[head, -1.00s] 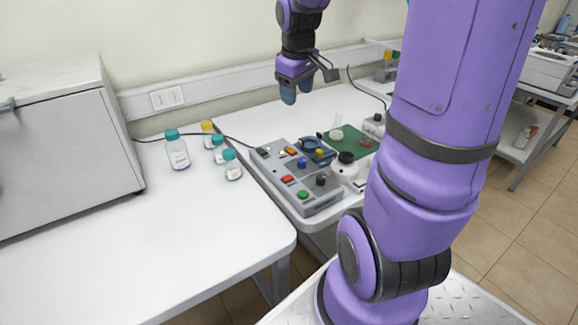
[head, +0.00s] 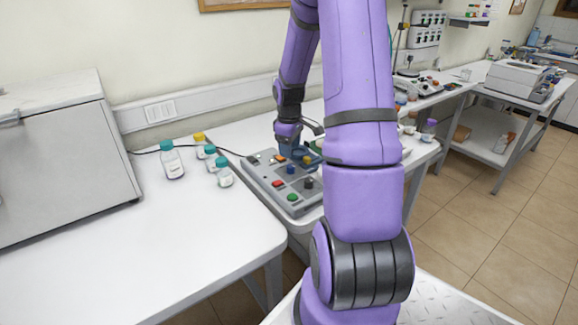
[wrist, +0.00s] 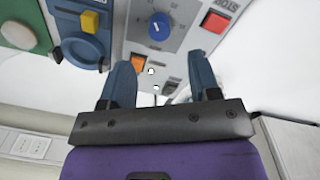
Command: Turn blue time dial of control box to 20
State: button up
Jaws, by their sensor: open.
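The grey control box (head: 266,176) lies on the white table in the head view, and its panel shows in the wrist view (wrist: 183,40). Its round blue time dial (wrist: 160,26) has a white pointer mark. The dial also shows small in the head view (head: 291,170). I cannot read its scale. My gripper (wrist: 160,62) is open and empty above the box. Its two blue fingers are spread, with the dial framed beyond the gap between their tips and apart from them. In the head view, my gripper hangs over the box's far end.
An orange switch (wrist: 138,62) and a red button (wrist: 215,22) flank the dial. A blue device (wrist: 75,45) with a yellow knob sits beside the box. Several capped bottles (head: 172,160) stand at the left. The near left table (head: 150,245) is clear.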

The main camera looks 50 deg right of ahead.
aim_at(290, 166)
notch_tip(290, 166, down, 7)
jog(key=shift+d+f, duration=0.15)
jog(key=shift+f, duration=0.05)
dwell(0.3)
jog(key=c, duration=0.9)
